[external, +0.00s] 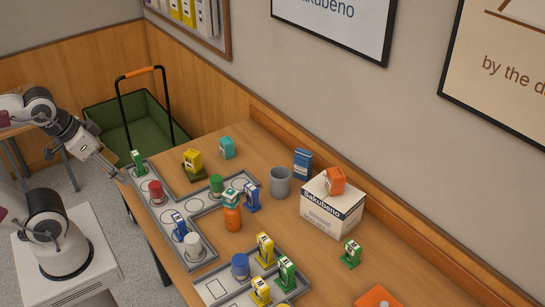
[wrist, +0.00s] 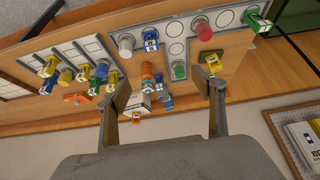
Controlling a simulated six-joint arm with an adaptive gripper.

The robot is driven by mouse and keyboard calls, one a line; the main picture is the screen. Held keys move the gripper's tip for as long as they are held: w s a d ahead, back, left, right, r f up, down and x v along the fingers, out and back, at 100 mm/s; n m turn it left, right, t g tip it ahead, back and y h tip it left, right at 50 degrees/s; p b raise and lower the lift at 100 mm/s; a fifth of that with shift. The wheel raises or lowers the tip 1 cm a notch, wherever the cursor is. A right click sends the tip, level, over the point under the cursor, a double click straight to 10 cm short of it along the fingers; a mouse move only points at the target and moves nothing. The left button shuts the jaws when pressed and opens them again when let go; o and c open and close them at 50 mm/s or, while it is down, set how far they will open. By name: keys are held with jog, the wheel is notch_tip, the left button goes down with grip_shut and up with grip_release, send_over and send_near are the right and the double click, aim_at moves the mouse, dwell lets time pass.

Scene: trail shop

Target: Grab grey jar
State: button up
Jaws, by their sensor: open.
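A pale grey jar (external: 194,246) stands upright at the near end of the tray with round marks (external: 158,216) in the external view. It also shows in the wrist view (wrist: 126,42), at the upper left. A darker grey open cup (external: 280,182) stands further back, near the white box. My gripper (external: 123,175) is at the table's left end, beside the green item and well away from the pale grey jar. In the wrist view my gripper (wrist: 168,90) has its fingers wide apart with nothing between them.
A red jar (external: 156,192), blue dispenser (external: 180,227) and green dispenser (external: 139,163) share the tray. An orange jar (external: 233,218) stands right of the pale grey jar. A white box (external: 332,205) is further back. A second tray (external: 215,289) holds several items.

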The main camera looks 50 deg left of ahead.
jog(key=w+d+r+n+t+h, duration=0.15)
jog(key=w+d, duration=0.25)
jog(key=w, duration=0.8)
jog(key=w+d+t, duration=0.2)
jog(key=w+d, duration=0.3)
jog(key=w, duration=0.7)
jog(key=w+d+r+n+t+h, duration=0.15)
jog(key=w+d, duration=0.25)
jog(key=w, duration=0.8)
jog(key=n+t+y, duration=0.1)
jog(key=n+y, duration=0.2)
jog(key=y, duration=0.4)
send_over(276, 179)
jog(key=d, duration=0.5)
notch_tip(276, 179, down, 16)
jog(key=s+f+y, duration=0.1)
jog(key=f, duration=0.2)
jog(key=s+a+f+n+y, duration=0.1)
jog(key=f+y, duration=0.1)
jog(key=f, duration=0.1)
jog(key=s+a+f+g+y, duration=0.1)
jog(key=f, duration=0.2)
jog(key=shift+a+f+n+y, duration=0.2)
jog(key=shift+n+y, duration=0.1)
jog(key=shift+n, duration=0.1)
